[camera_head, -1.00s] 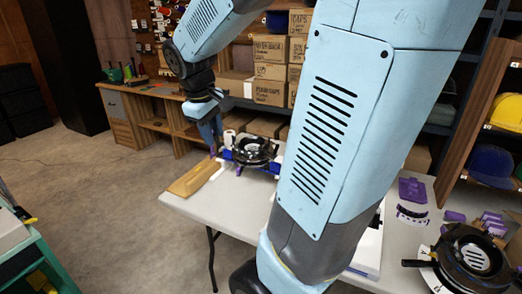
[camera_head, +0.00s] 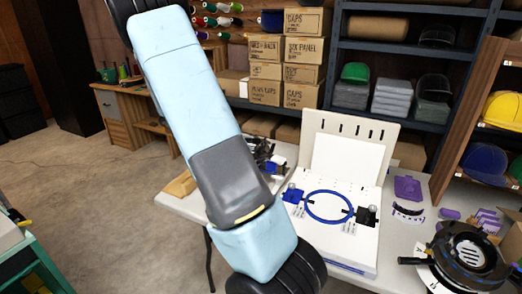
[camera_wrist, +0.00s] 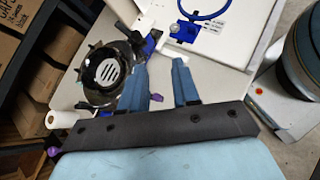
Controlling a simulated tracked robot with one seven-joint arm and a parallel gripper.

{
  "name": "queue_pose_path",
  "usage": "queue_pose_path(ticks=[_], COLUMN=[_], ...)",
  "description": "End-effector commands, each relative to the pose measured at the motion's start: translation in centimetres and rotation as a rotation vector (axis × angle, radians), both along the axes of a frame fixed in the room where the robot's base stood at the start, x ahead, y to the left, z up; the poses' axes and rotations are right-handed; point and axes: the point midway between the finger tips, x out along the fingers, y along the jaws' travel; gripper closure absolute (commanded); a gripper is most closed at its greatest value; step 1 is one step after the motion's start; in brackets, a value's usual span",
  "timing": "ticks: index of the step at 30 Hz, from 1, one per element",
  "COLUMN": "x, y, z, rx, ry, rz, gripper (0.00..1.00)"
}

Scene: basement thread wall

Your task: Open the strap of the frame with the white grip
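A black round frame with a slotted pale disc (camera_wrist: 108,70) lies on the table in the wrist view. Blue parts and a white piece (camera_wrist: 144,22) are beside it; I cannot tell for sure whether this is the white grip. Its strap cannot be made out. In the head view my arm mostly hides this frame, and only black parts (camera_head: 262,150) show. My gripper (camera_wrist: 161,64) has two blue fingers spread apart with nothing between them. It is beside the frame in the wrist view and not visible in the head view. Another black round frame (camera_head: 468,256) stands at the right.
A white board (camera_head: 352,225) with a blue ring (camera_head: 328,206) and an upright back panel stands mid-table. Purple parts (camera_head: 408,187) lie on the right. Shelves with boxes (camera_head: 300,72) stand behind.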

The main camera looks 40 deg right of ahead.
Motion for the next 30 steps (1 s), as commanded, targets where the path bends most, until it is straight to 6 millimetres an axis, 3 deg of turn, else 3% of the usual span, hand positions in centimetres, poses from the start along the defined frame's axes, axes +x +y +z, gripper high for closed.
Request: queue_pose_path(ticks=[6, 13, 20, 30], x=[2.3, 3.2, 2.5, 0.3], y=[-2.2, -3.3, -5.1, -10.2], z=[-2.6, -3.5, -4.3, -6.6], rx=[-0.099, -0.141, -0.145, -0.143], ry=[0.169, 0.242, 0.248, 0.247], rz=[0.082, 0.118, 0.118, 0.116], gripper=[0.69, 0.69, 0.69, 0.69])
